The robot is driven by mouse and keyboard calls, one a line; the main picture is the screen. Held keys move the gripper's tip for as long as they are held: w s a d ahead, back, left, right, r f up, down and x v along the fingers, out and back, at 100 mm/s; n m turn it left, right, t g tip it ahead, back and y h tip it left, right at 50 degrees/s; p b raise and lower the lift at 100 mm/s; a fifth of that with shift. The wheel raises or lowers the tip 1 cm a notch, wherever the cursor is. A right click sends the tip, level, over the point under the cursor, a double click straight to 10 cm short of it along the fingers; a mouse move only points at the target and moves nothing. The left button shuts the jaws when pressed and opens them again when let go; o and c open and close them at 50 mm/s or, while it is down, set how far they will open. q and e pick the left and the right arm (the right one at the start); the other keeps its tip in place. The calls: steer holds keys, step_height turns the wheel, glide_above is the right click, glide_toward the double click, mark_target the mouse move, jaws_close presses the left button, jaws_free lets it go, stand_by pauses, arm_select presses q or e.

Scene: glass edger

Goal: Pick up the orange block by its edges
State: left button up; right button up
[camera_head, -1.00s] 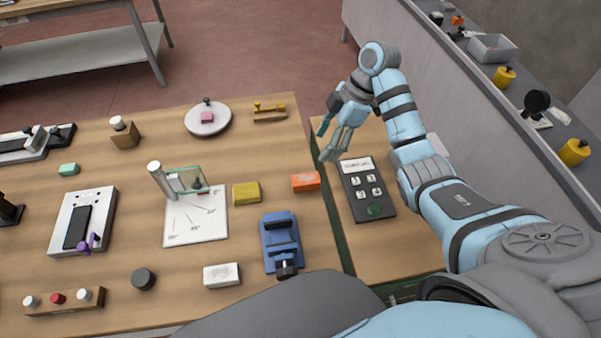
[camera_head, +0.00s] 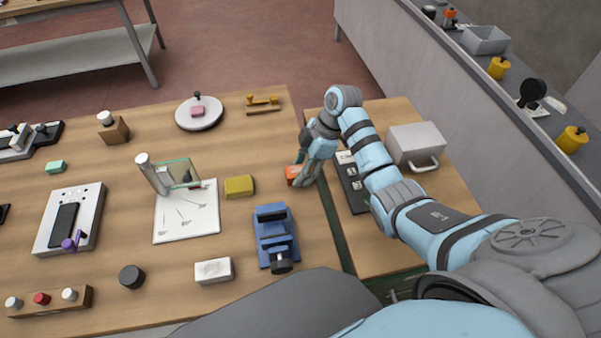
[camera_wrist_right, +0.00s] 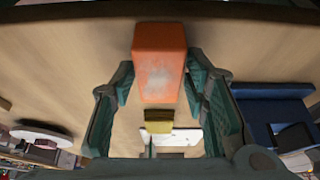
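The orange block (camera_head: 292,175) lies near the right edge of the wooden table, partly hidden by my right gripper (camera_head: 306,170). In the right wrist view the orange block (camera_wrist_right: 159,65) is between the two green fingers of my right gripper (camera_wrist_right: 160,85). One finger is on each side, very close to the block's sides. I see no clear closing on the block, and contact is hard to judge. The block appears to rest on the table. My left gripper is not in view.
A yellow block (camera_head: 239,186) is left of the orange one. A blue vise-like fixture (camera_head: 276,236) stands in front. A dark keypad panel (camera_head: 350,185) is just right, under my right arm. A grey box with a handle (camera_head: 415,145) stands farther right.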

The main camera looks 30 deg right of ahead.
steer(key=c, duration=0.7)
steer(key=shift+r, duration=0.15)
